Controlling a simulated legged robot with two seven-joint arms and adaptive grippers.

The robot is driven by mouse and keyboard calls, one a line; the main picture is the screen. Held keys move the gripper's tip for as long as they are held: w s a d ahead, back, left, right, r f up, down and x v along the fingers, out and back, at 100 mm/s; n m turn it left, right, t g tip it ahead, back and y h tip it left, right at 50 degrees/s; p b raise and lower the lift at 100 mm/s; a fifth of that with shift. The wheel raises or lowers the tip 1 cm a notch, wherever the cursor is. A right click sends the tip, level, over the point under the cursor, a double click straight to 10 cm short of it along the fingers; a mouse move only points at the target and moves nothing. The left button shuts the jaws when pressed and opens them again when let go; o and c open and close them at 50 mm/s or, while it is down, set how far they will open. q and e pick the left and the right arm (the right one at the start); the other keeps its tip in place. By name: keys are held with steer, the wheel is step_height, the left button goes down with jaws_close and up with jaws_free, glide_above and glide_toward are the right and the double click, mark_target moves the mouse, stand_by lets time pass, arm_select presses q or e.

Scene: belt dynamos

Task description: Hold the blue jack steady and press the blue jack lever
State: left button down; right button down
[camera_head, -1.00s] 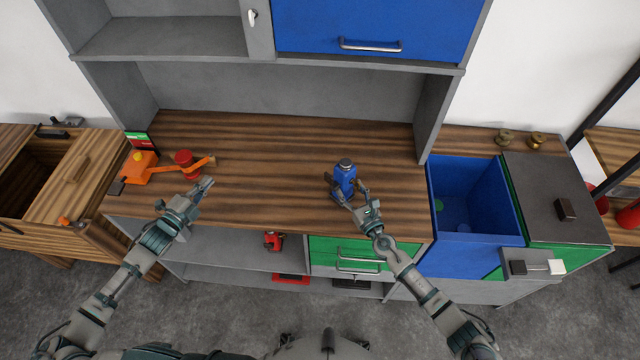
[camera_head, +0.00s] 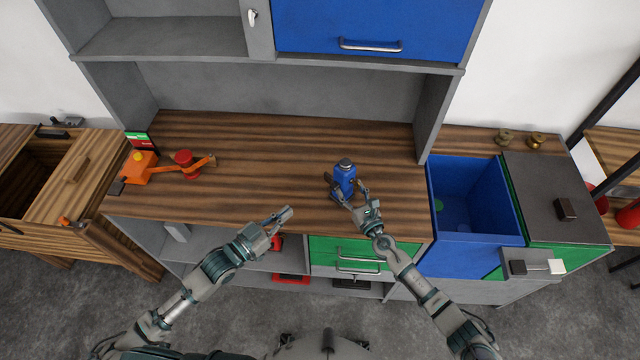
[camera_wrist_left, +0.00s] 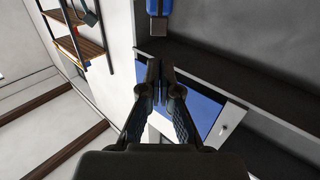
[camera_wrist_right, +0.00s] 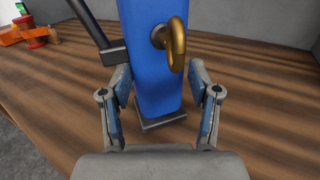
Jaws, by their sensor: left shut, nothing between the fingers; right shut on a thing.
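The blue jack (camera_head: 345,180) stands upright on the wooden worktop. In the right wrist view the jack (camera_wrist_right: 150,75) shows a brass hook (camera_wrist_right: 175,45) on its near face, and a dark bar, seemingly the lever (camera_wrist_right: 90,22), sticks out at its left side. My right gripper (camera_head: 352,196) is shut on the lower body of the jack, one finger on each side. My left gripper (camera_head: 288,210) is shut and empty, left of the jack and apart from it, near the worktop's front edge. Its closed fingers (camera_wrist_left: 160,85) show in the left wrist view.
An orange device (camera_head: 142,168) with a red knob (camera_head: 184,158) stands at the worktop's left end. A blue bin (camera_head: 468,200) adjoins on the right. A green drawer (camera_head: 350,252) lies below the front edge. The middle of the worktop (camera_head: 260,160) is clear.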

mark_target(327, 176)
arm_select(q)
steer(key=x, duration=1.3)
steer(key=shift+w+d, duration=0.2)
steer(key=shift+w, duration=0.05)
steer(key=shift+w+d+r, duration=0.5)
steer(key=shift+w+r, duration=0.15)
steer(key=shift+w+d, duration=0.15)
steer(key=shift+w, duration=0.05)
steer(key=s+a+r, duration=0.4)
steer(key=s+a, duration=0.4)
steer(key=s, duration=0.2)
steer(key=shift+a, duration=0.35)
steer(key=shift+s, duration=0.15)
step_height(327, 176, down, 5)
steer(key=s+a, duration=0.2)
steer(key=shift+f, duration=0.15)
